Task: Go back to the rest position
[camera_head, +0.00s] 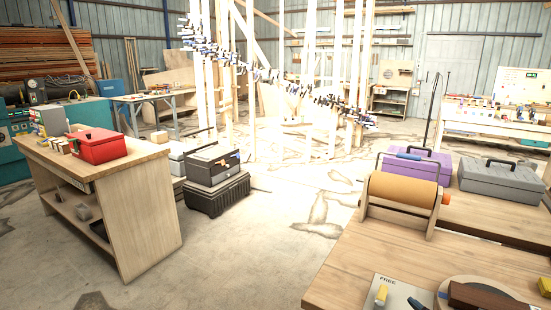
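Neither of my grippers shows in the head view, and no part of my arms is in the picture. The curved stringer (262,72) hangs across tall pale wooden posts in the middle back. It slopes down from upper left to right and is lined with many clamps.
A workbench with a red toolbox (98,145) stands at left. Black cases (217,194) sit on the floor beside it. A wooden table (385,240) at front right carries a paper roll (402,190), a purple toolbox (416,165) and a grey toolbox (501,181). The middle floor is clear.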

